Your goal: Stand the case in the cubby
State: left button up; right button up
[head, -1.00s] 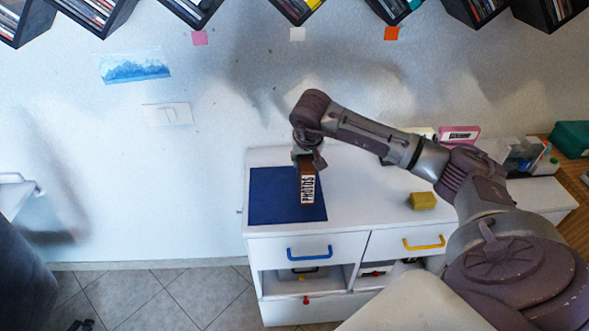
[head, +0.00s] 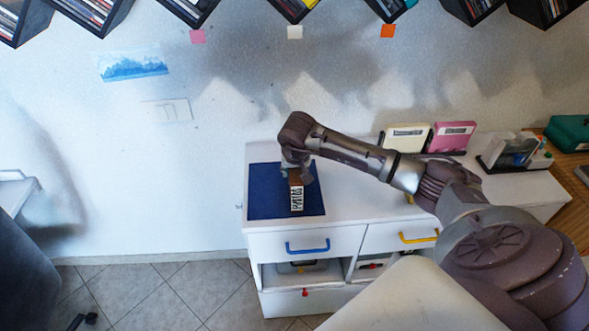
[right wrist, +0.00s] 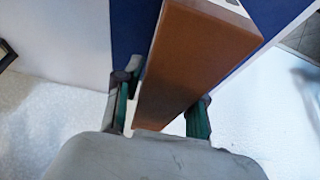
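The case (head: 295,180) is a brown box with a white label in dark lettering, seen over the blue mat (head: 262,202) on the white cabinet. My right gripper (head: 297,172) reaches down from above with its fingers on either side of the case. In the right wrist view the brown case (right wrist: 195,65) lies between the green-padded fingers (right wrist: 160,112); whether its lower end touches the mat cannot be told. Tilted black cubbies (head: 296,10) filled with discs line the wall at the top edge, cut off by the frame. My left gripper is out of view.
A cream box (head: 407,137), a pink box (head: 452,137) and a rack of clear cases (head: 508,150) stand at the cabinet's back right. Drawers with a blue handle (head: 307,248) and a yellow handle (head: 419,238) face front. The cabinet top right of the mat is largely clear.

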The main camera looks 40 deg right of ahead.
jog(key=shift+o, duration=1.2)
jog(key=shift+r, duration=0.2)
jog(key=b+v, duration=0.2)
jog(key=v, duration=1)
